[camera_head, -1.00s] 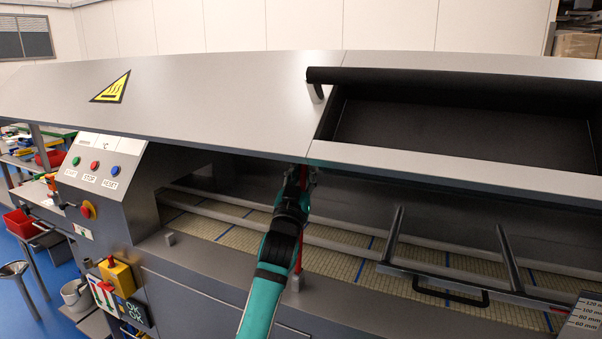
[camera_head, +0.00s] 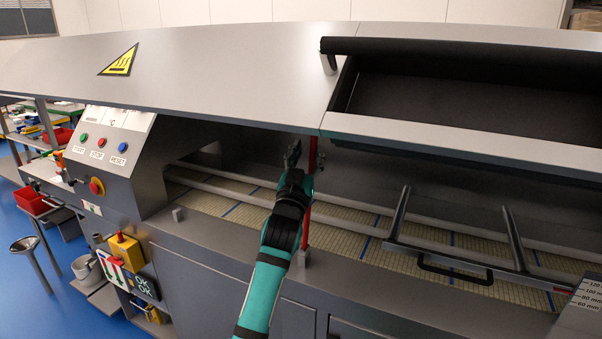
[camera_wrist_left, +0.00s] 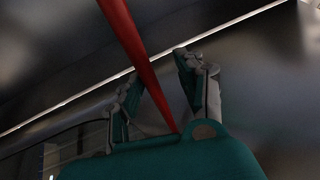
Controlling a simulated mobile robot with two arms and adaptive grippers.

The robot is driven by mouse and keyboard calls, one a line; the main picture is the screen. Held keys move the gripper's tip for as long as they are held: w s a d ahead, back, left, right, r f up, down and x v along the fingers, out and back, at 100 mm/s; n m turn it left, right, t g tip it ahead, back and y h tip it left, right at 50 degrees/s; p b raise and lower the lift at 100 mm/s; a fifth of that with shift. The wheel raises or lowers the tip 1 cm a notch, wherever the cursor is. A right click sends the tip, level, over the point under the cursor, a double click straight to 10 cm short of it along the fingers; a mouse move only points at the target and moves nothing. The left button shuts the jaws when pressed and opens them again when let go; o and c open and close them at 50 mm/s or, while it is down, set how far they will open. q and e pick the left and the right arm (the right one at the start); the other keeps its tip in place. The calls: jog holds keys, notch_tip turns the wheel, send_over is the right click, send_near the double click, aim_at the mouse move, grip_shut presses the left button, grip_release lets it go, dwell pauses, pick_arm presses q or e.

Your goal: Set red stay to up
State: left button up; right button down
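The red stay (camera_head: 311,172) is a thin red rod standing nearly upright between the machine's front ledge and the raised hood (camera_head: 220,75). Its upper end reaches the hood's lower edge, and my arm hides part of its lower half. My left gripper (camera_head: 293,155) is just left of the rod's upper part in the head view. In the left wrist view the red stay (camera_wrist_left: 138,55) runs down between the two spread fingers of my left gripper (camera_wrist_left: 158,90). The fingers look open, with no clear grip on it. My right gripper is not in view.
A dark handle frame (camera_head: 455,270) stands over the mesh conveyor (camera_head: 345,216) to the right. A control panel (camera_head: 103,150) with coloured buttons is on the left. The hood's lower edge is close above my gripper. A red bin (camera_head: 35,200) stands at far left.

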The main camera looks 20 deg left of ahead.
pick_arm(q)
jog(key=v, duration=1)
jog(key=shift+s, duration=0.2)
jog(key=shift+f, duration=0.15)
